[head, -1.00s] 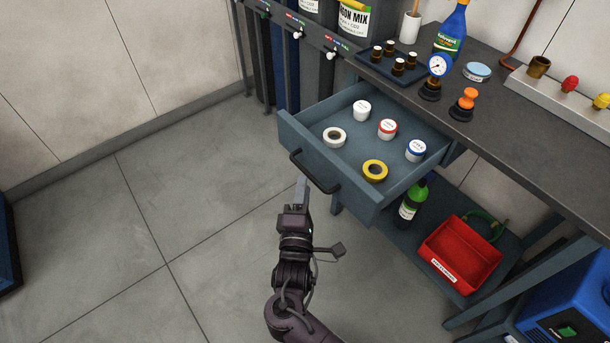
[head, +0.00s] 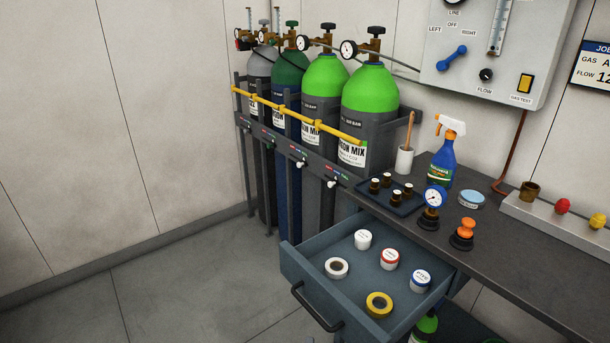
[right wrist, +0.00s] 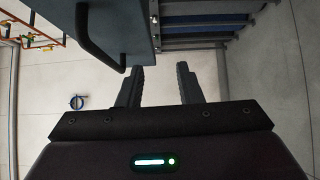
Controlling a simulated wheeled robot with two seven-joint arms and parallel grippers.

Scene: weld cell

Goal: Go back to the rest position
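My right gripper shows in the right wrist view (right wrist: 160,88) with its two fingers apart and nothing between them. The black handle (right wrist: 93,38) of the blue-grey drawer is above and to the left of the fingers there, apart from them. In the head view the drawer (head: 300,262) stands open under the bench, with its handle (head: 315,308) on the front. It holds two tape rolls and several small lidded jars. Neither gripper shows in the head view now.
The dark bench top (head: 510,245) carries a spray bottle (head: 441,160), a dial gauge (head: 433,198) and a tray of small brown-capped bottles (head: 383,200). Gas cylinders (head: 365,95) stand behind a yellow bar (head: 290,112). The floor (head: 190,295) at left is clear.

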